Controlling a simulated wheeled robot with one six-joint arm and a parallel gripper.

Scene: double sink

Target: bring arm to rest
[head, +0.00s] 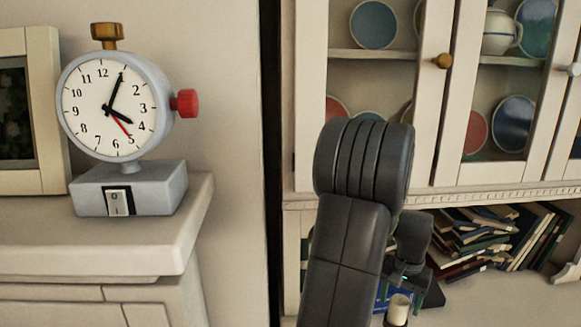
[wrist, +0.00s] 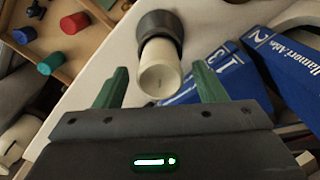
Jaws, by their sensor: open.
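My gripper (wrist: 161,72) is open, with its two green fingers spread apart in the wrist view. A cream cylinder with a dark grey end (wrist: 162,70) shows between and beyond the fingertips. There is a gap on each side, and I cannot tell how far beyond the fingers it is. In the head view my dark arm rises in front of the cabinet and bends down to the gripper (head: 408,290), partly hidden behind the arm. The pale cylinder (head: 399,308) shows just below it there.
Blue numbered books (wrist: 205,80) lie right of the cylinder in the wrist view. A wooden tray (wrist: 75,62) with coloured pieces is at upper left. In the head view, a clock (head: 118,105) stands on a ledge at left, and a glass-door cabinet (head: 312,100) and books (head: 480,240) are behind my arm.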

